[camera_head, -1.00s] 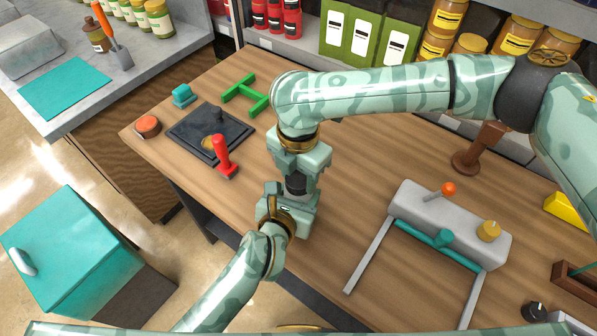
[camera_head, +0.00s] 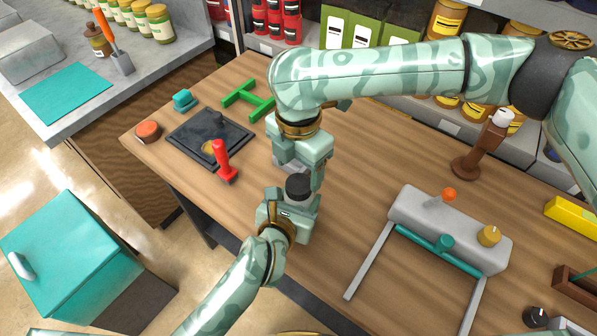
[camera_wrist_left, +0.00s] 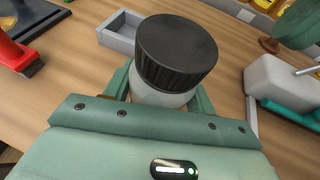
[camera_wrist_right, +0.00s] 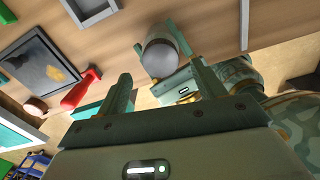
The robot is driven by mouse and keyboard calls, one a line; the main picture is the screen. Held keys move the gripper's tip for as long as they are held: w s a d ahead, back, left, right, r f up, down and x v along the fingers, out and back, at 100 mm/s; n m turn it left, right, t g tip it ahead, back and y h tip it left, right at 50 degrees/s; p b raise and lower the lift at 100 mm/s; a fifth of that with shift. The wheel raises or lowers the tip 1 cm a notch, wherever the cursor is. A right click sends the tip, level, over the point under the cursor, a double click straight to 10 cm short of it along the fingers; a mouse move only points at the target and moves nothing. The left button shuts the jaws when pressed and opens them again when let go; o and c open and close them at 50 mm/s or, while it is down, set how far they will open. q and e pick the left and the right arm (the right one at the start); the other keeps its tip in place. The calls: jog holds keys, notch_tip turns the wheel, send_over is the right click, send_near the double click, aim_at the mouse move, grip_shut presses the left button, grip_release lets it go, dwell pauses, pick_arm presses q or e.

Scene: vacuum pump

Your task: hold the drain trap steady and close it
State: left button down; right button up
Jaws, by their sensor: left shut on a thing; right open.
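The drain trap (camera_wrist_left: 160,97) is a pale, rounded body under a wide black ribbed cap (camera_wrist_left: 177,50). My left gripper (camera_head: 297,202) is shut around the body and holds it upright, cap up. The cap also shows in the head view (camera_head: 298,186). The cap sits on the body; I cannot tell how tightly. My right gripper (camera_head: 297,172) is open just above the cap, pointing down. In the right wrist view the trap (camera_wrist_right: 160,55) appears between and beyond the open fingers. The trap's lower part is hidden by my left gripper.
A grey pump-like unit (camera_head: 410,212) with two rails stands to the right on the wooden table (camera_head: 370,150). To the left are a red-handled tool (camera_head: 221,158), a dark tray (camera_head: 182,132) and a green frame (camera_head: 240,92). A small grey tray (camera_wrist_left: 115,36) lies behind the trap.

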aim_at(299, 183)
jog(key=shift+c, duration=0.3)
jog(key=shift+s+f, duration=0.1)
jog(key=shift+s+a+r+g+y, duration=0.15)
jog(key=shift+s+a+r+y, duration=0.1)
jog(key=shift+a+r, duration=0.2)
jog(key=shift+s+a+r+g+y, duration=0.2)
jog(key=shift+a+r, duration=0.1)
jog(key=shift+r, duration=0.1)
jog(key=shift+w+d+r+n+h, duration=0.1)
jog(key=shift+w+d+r+n, duration=0.05)
jog(key=shift+r+n, duration=0.15)
jog(key=shift+w+d+r+n+h, duration=0.1)
jog(key=shift+d+r+n, duration=0.1)
jog(key=shift+r, duration=0.25)
jog(key=shift+w+d+r+n+h, duration=0.1)
jog(key=shift+w+d+r+n, duration=0.1)
jog(key=shift+r, duration=0.15)
jog(key=shift+w+d, duration=0.1)
jog(key=shift+d, duration=0.15)
jog(key=shift+f, duration=0.15)
jog(key=shift+f, duration=3.9)
